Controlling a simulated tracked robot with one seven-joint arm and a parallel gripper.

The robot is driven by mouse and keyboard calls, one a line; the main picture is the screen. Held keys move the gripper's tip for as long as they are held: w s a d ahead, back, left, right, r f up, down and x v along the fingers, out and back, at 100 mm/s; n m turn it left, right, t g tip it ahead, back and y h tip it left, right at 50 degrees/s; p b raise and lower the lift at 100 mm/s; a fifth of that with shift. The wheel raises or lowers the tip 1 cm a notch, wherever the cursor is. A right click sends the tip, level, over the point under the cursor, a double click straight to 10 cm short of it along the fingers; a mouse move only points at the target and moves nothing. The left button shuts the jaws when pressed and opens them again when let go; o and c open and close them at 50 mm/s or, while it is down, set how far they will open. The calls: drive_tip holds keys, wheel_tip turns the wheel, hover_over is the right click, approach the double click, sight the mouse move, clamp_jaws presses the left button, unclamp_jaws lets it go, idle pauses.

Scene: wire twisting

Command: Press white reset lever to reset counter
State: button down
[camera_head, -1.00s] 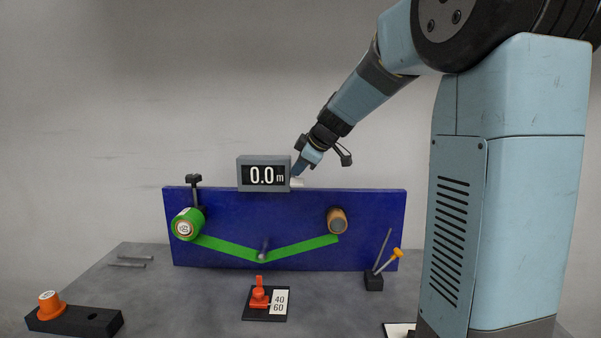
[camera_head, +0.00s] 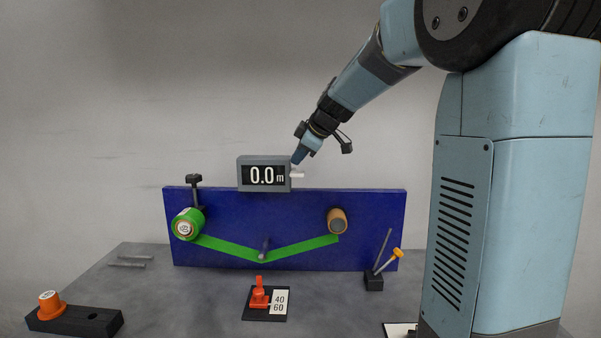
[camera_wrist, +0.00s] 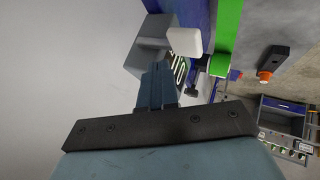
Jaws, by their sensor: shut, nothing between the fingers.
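The grey counter box (camera_head: 264,173) stands on top of the blue board and reads 0.0 m. The white reset lever (camera_head: 298,175) sticks out to the right from the box's right side. My gripper (camera_head: 297,161) is shut and empty, with its tip just above the lever, near the box's upper right corner. In the head view a small gap seems to show between tip and lever. In the wrist view, the white lever (camera_wrist: 185,42) is a pale block beyond my shut fingers (camera_wrist: 156,75), next to the grey box (camera_wrist: 150,46).
The blue board (camera_head: 290,200) carries a green spool (camera_head: 187,223), a brown spool (camera_head: 337,221) and a green band between them. On the table are a red switch (camera_head: 259,296), an orange knob (camera_head: 50,304) on a black base and a tool holder (camera_head: 374,281).

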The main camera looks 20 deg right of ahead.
drive_tip(key=shift+w+d+r, duration=0.1)
drive_tip(key=shift+r, duration=1.15)
drive_tip(key=shift+w+r, duration=0.1)
drive_tip(key=shift+r, duration=1.15)
drive_tip(key=shift+s, duration=0.2)
drive_tip(key=s+f+m+h, duration=0.1)
drive_tip(key=s+f+m, duration=0.3)
drive_tip(key=s, duration=0.8)
drive_tip(key=s+f+m+g+h, duration=0.1)
drive_tip(key=s+f+m, duration=0.4)
drive_tip(key=s, duration=0.6)
drive_tip(key=s+f+m+g+h, duration=0.1)
drive_tip(key=s+f+m, duration=0.3)
drive_tip(key=s, duration=0.8)
drive_tip(key=shift+s+d+f+h, duration=0.3)
drive_tip(key=shift+s+f+h, duration=0.05)
drive_tip(key=shift+h, duration=0.05)
